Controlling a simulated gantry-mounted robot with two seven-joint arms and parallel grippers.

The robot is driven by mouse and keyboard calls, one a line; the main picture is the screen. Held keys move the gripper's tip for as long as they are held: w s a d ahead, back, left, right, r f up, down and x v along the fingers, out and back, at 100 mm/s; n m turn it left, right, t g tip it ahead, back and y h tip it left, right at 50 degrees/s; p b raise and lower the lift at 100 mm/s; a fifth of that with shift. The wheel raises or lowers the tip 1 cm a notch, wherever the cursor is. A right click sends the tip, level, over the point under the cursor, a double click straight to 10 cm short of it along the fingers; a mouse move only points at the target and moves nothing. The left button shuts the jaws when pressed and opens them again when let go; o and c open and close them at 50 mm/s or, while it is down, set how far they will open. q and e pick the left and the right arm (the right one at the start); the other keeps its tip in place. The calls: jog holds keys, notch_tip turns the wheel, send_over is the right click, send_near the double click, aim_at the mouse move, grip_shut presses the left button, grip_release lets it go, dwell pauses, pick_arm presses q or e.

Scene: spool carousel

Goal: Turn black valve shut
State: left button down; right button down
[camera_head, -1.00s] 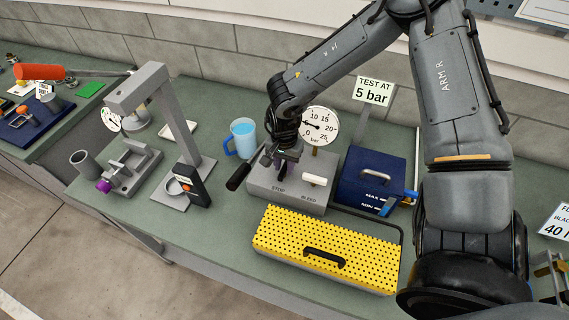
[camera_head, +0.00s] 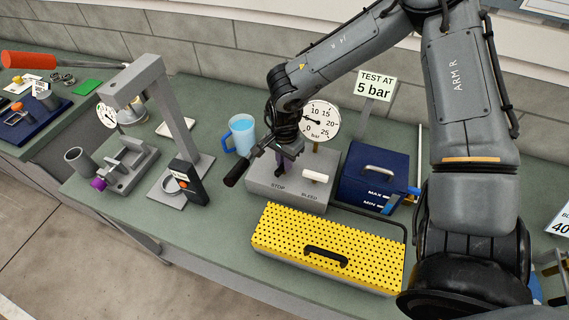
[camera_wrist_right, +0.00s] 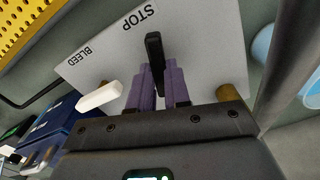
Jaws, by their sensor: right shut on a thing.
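The black valve (camera_wrist_right: 154,55) has a bar-shaped handle beside the word STOP on a grey test block (camera_head: 260,185). In the right wrist view the handle stands between the purple fingers of my right gripper (camera_wrist_right: 158,85), which is shut on it. In the head view my right gripper (camera_head: 284,163) points down at the block's STOP side, and its fingers and wrist largely hide the valve. The white BLEED valve handle (camera_head: 314,177) is beside it, apart from the fingers; it also shows in the right wrist view (camera_wrist_right: 99,97). My left gripper is not in view.
A black-gripped lever (camera_head: 236,173) juts out left of the block. A pressure gauge (camera_head: 320,120) stands behind, with a blue mug (camera_head: 242,134) at left. A blue tank (camera_head: 374,176) is at right and a yellow perforated box (camera_head: 325,243) in front.

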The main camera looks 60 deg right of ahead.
jog(key=m+b, duration=0.2)
jog(key=m, duration=0.1)
jog(key=shift+f+m, duration=0.1)
jog(key=shift+m, duration=0.2)
jog(key=m+b, duration=0.1)
jog(key=m, duration=0.2)
jog(key=shift+a+m, duration=0.1)
jog(key=shift+m, duration=0.2)
jog(key=m+b, duration=0.1)
jog(key=m, duration=0.2)
jog(key=shift+s+m, duration=0.1)
jog(key=shift+m, duration=0.2)
jog(key=shift+a+m+b, duration=0.1)
jog(key=shift+m+b, duration=0.5)
jog(key=shift+m, duration=1.3)
jog(key=c, duration=1.1)
grip_release()
jog(key=shift+r, duration=0.2)
